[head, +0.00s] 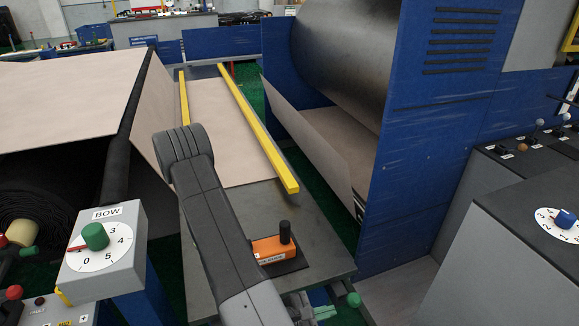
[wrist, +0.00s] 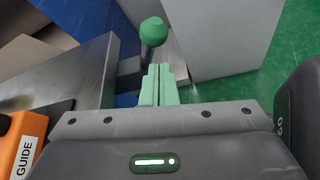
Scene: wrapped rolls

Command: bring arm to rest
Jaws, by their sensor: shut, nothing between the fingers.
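My gripper (head: 318,302) shows at the bottom of the head view, partly cut off, in front of the near end of the dark metal table (head: 334,259). In the wrist view my gripper's pale green fingers (wrist: 158,84) are together with nothing between them. A green ball knob (wrist: 153,32) is just beyond the fingertips and appears apart from them. The knob also shows in the head view (head: 354,299), to the right of the gripper. My dark grey arm reaches across the left side of the table.
An orange guide block (head: 270,249) with a black knob sits on the table, left of the fingers in the wrist view (wrist: 24,148). A grey BOW dial box (head: 105,248) stands at left. A blue machine panel (head: 420,130) rises at right. Green floor (wrist: 245,75) is clear.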

